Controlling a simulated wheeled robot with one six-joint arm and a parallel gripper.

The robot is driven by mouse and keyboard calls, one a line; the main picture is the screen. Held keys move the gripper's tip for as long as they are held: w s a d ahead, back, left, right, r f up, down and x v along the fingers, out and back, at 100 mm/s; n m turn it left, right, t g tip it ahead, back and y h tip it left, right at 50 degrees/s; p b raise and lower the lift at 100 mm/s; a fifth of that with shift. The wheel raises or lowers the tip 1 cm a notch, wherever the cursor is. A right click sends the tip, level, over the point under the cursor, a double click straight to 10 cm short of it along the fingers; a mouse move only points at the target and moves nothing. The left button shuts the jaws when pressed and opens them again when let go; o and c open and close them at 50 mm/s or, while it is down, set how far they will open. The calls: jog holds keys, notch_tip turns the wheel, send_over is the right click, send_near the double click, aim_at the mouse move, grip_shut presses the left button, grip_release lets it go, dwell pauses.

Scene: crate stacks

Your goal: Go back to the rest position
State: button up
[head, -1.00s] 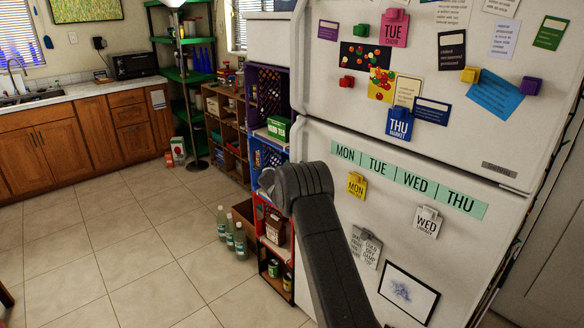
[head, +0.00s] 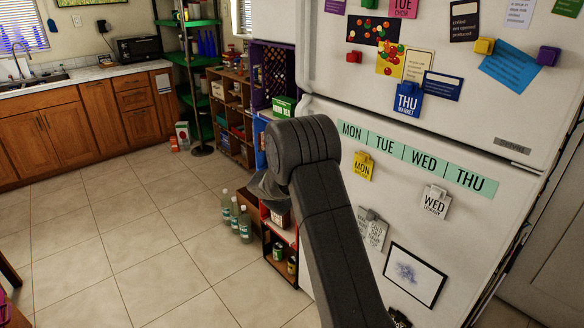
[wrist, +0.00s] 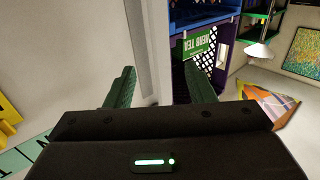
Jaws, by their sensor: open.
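My gripper shows in the wrist view (wrist: 160,88), with its two green fingers spread apart and nothing between them. Behind the fingers are the edge of the white fridge (wrist: 60,50) and the stacked crates. In the head view my dark arm stands in front of the fridge (head: 330,110) and hides part of the crates; the gripper itself is hard to make out there. A green tea box (head: 283,106) sits in the crate stack, and it also shows in the wrist view (wrist: 198,53).
The purple crate (head: 270,75) stands beside the fridge. Several bottles (head: 244,223) stand on the floor by the stack. A wooden shelf (head: 232,110) and a green rack (head: 196,88) stand farther back. The tiled floor (head: 120,235) at left is mostly clear.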

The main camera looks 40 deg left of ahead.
jog(key=shift+s+d, duration=0.2)
jog(key=shift+s, duration=0.25)
dwell(0.3)
jog(key=p+x, duration=0.3)
jog(key=x, duration=0.9)
jog(key=shift+w, duration=0.35)
jog(key=shift+f, duration=0.15)
